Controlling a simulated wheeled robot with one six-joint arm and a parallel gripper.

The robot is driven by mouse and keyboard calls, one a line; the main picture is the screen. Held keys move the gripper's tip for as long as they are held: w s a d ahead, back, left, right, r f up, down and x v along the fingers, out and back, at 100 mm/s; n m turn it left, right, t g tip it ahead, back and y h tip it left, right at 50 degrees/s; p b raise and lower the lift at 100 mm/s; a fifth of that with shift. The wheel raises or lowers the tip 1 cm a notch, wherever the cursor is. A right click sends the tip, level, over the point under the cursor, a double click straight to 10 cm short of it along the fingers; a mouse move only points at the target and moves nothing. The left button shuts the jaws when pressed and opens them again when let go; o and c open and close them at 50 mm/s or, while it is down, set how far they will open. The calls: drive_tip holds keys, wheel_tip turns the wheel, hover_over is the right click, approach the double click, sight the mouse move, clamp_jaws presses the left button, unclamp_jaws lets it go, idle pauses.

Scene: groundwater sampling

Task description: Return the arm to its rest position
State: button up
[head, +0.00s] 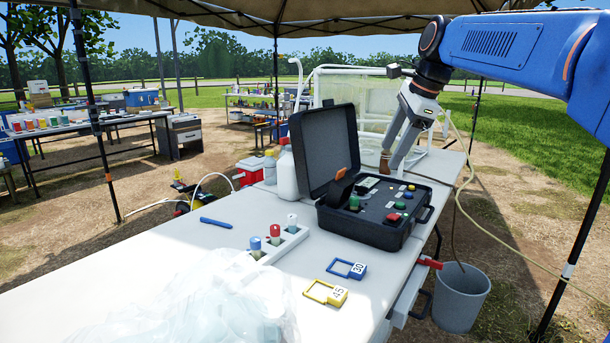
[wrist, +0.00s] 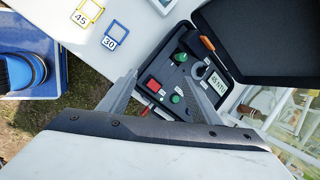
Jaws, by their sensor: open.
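My gripper (head: 397,150) hangs from my blue arm above the right side of the open black meter case (head: 412,233), fingers pointing down. In the wrist view my gripper (wrist: 160,82) has its two grey fingers spread apart, with nothing between them. Below them lies the meter panel (wrist: 162,72) with a red button, green knobs and a lit display (wrist: 217,84). The fingers appear apart from the panel. The case lid (head: 325,145) stands open at the left in the head view.
A blue tag frame (head: 347,269) and a yellow one (head: 326,292) lie on the white table (head: 170,268). A vial rack (head: 283,246), white bottle (head: 287,175) and clear plastic bag (head: 205,300) share it. A grey bucket (head: 461,298) stands right; a hose (head: 468,160) hangs nearby.

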drive_tip(key=s+d+f+n+h, duration=0.1)
drive_tip(key=s+d+f+n, duration=0.2)
drive_tip(key=s+f+n, duration=0.6)
drive_tip(key=s+d+f+n+t+h, duration=0.1)
drive_tip(key=s+d+f+n, duration=0.3)
drive_tip(key=s+f+n, duration=0.5)
drive_tip(key=s+f, duration=1.1)
drive_tip(key=s, duration=0.4)
drive_tip(key=shift+f+h, duration=0.15)
drive_tip(key=shift+h, duration=0.25)
